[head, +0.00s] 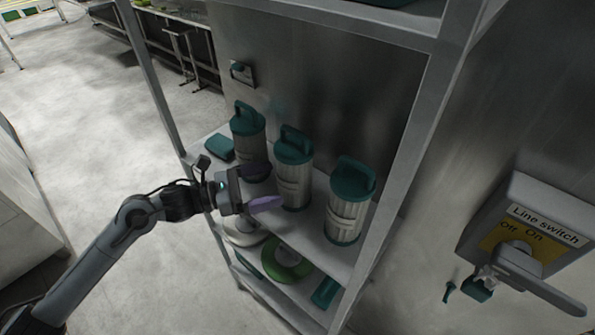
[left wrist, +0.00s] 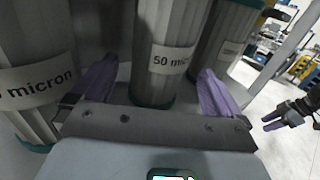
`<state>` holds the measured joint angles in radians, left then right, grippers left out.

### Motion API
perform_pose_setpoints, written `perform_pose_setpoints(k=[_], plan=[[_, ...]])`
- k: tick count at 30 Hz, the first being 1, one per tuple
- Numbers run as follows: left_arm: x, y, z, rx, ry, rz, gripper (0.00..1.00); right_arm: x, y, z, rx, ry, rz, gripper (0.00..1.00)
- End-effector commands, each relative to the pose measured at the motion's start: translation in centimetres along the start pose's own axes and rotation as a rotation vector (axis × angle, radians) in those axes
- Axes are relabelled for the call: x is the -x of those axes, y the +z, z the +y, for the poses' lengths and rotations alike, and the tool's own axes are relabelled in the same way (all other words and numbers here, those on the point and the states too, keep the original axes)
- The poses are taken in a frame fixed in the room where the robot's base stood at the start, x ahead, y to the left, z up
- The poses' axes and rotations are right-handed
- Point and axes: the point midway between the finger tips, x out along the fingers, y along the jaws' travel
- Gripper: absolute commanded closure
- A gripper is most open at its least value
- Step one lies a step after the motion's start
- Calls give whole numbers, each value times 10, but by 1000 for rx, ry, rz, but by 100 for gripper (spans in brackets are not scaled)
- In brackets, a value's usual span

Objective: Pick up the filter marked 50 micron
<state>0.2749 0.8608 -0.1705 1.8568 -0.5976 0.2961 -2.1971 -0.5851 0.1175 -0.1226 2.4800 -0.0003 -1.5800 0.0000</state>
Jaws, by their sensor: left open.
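The filter marked "50 mic…" (left wrist: 166,58) stands upright between the spread fingers of my left gripper (left wrist: 160,92) in the left wrist view; its label is cut by its curve. In the head view it appears to be the middle filter (head: 293,180), pale and ribbed with a teal cap and handle. My left gripper (head: 255,187) is open, with purple fingers pointing at it; contact cannot be told. My right gripper (left wrist: 274,121) shows small at the right of the left wrist view, fingers apart and empty.
Similar filters stand on either side: a far one (head: 248,128) and a near one (head: 346,205). One neighbour's label (left wrist: 38,82) reads "…0 micron", partly cut off. A shelf post (head: 405,150) stands at right. A green ring (head: 290,268) lies on the lower shelf. A line switch (head: 530,235) is on the wall.

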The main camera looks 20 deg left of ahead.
Motion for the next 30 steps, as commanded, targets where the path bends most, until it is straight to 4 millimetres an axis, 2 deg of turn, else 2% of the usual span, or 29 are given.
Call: perform_pose_setpoints(k=[3,11,21,30], plan=[[-12,1,0,0,0,-2,0,2,0,-1,-4,-4,-2,57],[-27,-2,-1,1,-2,-1,0,5,-3,0,-5,-1,2,57],[-65,-8,0,1,-2,-1,0,11,-5,4,5,9,3,57],[-69,-9,0,-1,-1,1,0,11,-5,4,6,9,4,57]])
